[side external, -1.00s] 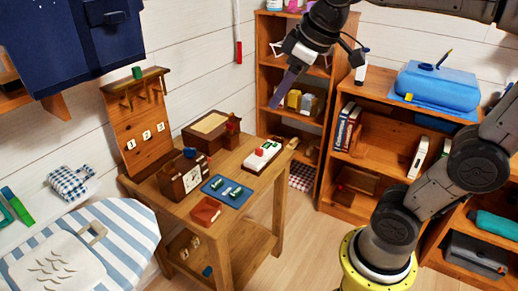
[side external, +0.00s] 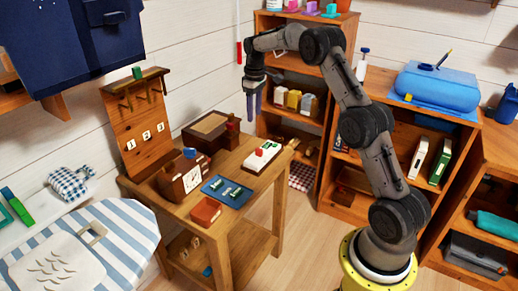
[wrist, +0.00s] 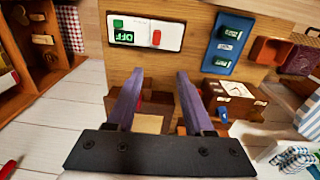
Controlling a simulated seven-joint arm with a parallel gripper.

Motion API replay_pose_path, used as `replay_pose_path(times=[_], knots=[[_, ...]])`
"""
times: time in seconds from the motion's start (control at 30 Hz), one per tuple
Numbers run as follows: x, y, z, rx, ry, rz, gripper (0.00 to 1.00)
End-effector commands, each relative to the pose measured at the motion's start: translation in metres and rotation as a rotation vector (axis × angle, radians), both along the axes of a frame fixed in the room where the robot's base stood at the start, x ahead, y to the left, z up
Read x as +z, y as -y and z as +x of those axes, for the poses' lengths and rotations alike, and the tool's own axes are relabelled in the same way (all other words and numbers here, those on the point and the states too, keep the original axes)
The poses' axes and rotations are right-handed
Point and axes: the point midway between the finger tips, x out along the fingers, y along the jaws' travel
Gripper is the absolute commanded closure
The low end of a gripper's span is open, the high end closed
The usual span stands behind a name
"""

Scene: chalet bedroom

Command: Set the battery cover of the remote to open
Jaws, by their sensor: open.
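My gripper (side external: 252,112) hangs fingers-down above the back right of the wooden table in the side view. In the wrist view my gripper (wrist: 158,76) has its two purple fingers spread, with nothing between them. No object is plainly recognisable as the remote or its battery cover. A blue slab (side external: 228,190) with green pieces lies near the table's front right; it also shows in the wrist view (wrist: 223,62). A small reddish-brown box (side external: 205,212) sits beside it at the front edge. A white panel (side external: 258,163) with a red knob lies behind; the wrist view shows its green OFF label (wrist: 124,38).
A brown box with a clock face (side external: 184,178) and a framed tray (side external: 208,130) occupy the table's left and back. A pegboard (side external: 143,120) stands at its left end. Shelves (side external: 290,75) rise behind my arm. Open floor (side external: 290,240) lies right of the table.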

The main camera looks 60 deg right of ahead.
Motion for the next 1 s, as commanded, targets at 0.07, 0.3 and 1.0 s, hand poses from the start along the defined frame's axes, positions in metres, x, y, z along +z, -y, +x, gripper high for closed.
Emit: replay_pose_path(times=[0.07, 0.3, 1.0], knots=[[-0.018, 0.007, -0.006, -0.017, -0.028, 0.015, 0.47], [-0.04, 0.013, -0.011, -0.031, -0.04, 0.022, 0.47], [-0.154, 0.013, -0.011, -0.03, -0.038, 0.02, 0.47]])
